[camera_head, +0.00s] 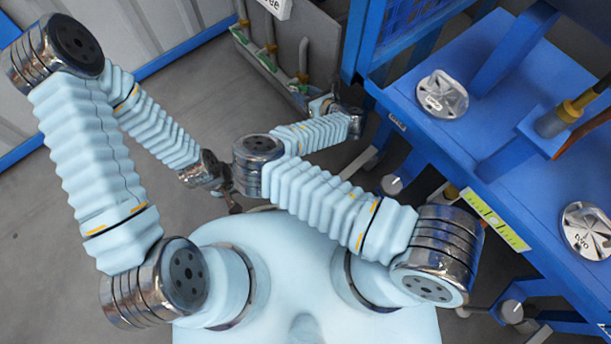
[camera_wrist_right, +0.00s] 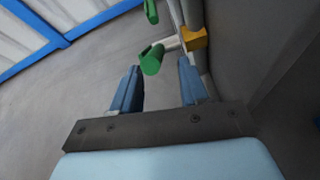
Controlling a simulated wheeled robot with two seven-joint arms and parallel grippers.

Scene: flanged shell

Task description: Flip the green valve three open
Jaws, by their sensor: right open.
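Green valves sit on pipes along a grey panel (camera_head: 308,45) at the top of the head view. One green valve handle (camera_wrist_right: 152,60) shows in the right wrist view, on a grey stem with an orange-yellow fitting (camera_wrist_right: 194,39) beside it. A second green handle (camera_wrist_right: 151,11) is cut by the top edge. I cannot read which is valve three. My right gripper (camera_wrist_right: 158,66) is open and empty, its fingertips on either side of the line to the nearer handle, apparently short of it. My left gripper (camera_head: 234,206) hangs low, far from the valves; its jaws are too small to judge.
A blue workbench (camera_head: 540,85) stands at the right with a round metal flange part (camera_head: 441,95) and another (camera_head: 588,230) on it. Blue shelving (camera_head: 400,35) rises close beside the panel. Bare grey floor (camera_head: 215,95) lies left of the panel.

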